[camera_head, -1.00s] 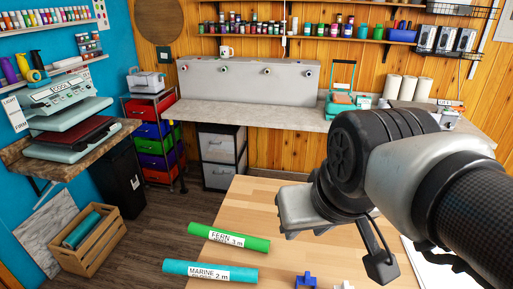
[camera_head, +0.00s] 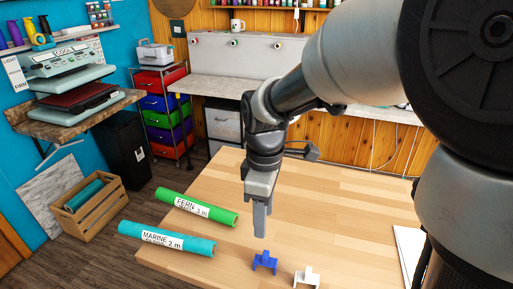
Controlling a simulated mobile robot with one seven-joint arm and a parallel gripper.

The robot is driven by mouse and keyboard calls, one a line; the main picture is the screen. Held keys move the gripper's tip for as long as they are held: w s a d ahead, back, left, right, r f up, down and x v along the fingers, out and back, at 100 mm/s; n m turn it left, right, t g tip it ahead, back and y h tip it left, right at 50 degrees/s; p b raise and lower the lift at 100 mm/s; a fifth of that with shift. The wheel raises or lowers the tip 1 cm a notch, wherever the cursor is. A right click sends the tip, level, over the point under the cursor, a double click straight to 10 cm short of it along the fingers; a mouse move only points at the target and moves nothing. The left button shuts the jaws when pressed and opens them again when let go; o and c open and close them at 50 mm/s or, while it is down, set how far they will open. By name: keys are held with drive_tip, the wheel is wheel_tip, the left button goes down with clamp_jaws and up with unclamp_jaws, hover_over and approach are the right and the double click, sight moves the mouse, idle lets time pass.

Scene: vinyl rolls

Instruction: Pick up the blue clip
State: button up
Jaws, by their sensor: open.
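The blue clip (camera_head: 265,262) stands on the wooden table (camera_head: 330,215) near the bottom of the head view. It is a small piece with legs, and nothing holds it. My gripper (camera_head: 260,222) points down just above and behind the clip, apart from it. Its fingers are seen nearly side-on, and nothing shows between them; it is open.
A white clip (camera_head: 306,277) stands just right of the blue one. A green vinyl roll (camera_head: 197,207) and a teal vinyl roll (camera_head: 166,239) lie to the left. White sheets (camera_head: 408,250) lie at the right. The table behind is clear.

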sight(265, 254)
wheel_tip(265, 254, down, 11)
drive_tip(key=shift+s+d+f+b, duration=0.1)
drive_tip(key=shift+f+b, duration=0.05)
drive_tip(key=shift+b, duration=0.7)
drive_tip(key=f, duration=0.3)
drive_tip(key=f+b, duration=0.1)
drive_tip(key=shift+s+d+f, duration=0.2)
drive_tip(key=shift+s, duration=0.15)
drive_tip(key=shift+f, duration=0.4)
clamp_jaws()
drive_tip(key=shift+r, duration=0.1)
